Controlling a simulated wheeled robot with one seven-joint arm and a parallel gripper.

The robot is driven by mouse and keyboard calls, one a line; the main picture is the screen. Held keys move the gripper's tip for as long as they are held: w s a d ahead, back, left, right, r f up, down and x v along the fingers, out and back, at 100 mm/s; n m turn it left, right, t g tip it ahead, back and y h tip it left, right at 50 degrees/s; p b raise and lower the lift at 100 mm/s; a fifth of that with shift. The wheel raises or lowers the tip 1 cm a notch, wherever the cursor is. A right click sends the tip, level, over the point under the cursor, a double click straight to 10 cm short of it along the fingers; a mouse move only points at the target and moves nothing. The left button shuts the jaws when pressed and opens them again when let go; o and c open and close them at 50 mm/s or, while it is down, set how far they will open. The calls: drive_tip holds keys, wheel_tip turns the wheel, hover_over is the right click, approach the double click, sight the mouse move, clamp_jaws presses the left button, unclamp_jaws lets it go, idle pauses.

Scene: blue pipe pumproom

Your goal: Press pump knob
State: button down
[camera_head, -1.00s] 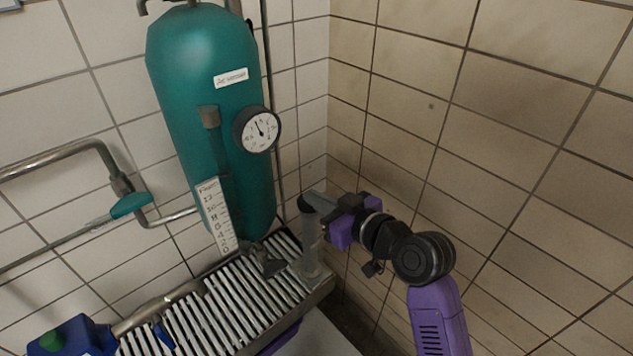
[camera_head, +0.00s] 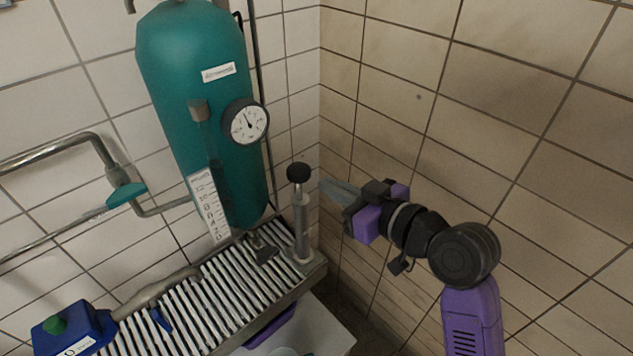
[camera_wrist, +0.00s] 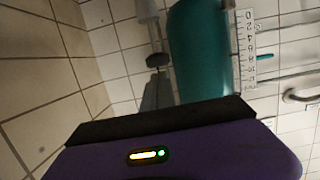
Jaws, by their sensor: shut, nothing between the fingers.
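The pump knob (camera_head: 299,173) is a black round cap on top of a thin rod. The rod rises from a grey upright pump cylinder (camera_head: 302,225) standing at the right end of the slatted rack. My gripper (camera_head: 325,187) is shut and empty, with its fingertips just right of the knob and slightly below it, apart from it as far as I can tell. In the wrist view the knob (camera_wrist: 158,60) shows as a dark disc just beyond my grey fingers (camera_wrist: 158,90).
A large teal tank (camera_head: 205,110) with a round gauge (camera_head: 246,122) stands left of the pump. A metal slatted rack (camera_head: 215,300) runs below. A blue box with a green button (camera_head: 55,326) sits at lower left. A tiled wall (camera_head: 480,110) is close on the right.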

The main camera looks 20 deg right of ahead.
drive_tip(key=shift+v, duration=1.1)
drive_tip(key=shift+d, duration=0.15)
idle(0.8)
drive_tip(key=r, duration=0.3)
drive_tip(key=r+b, duration=0.1)
drive_tip(key=r, duration=0.2)
drive_tip(key=shift+w+d, duration=0.15)
drive_tip(key=shift+w, duration=0.05)
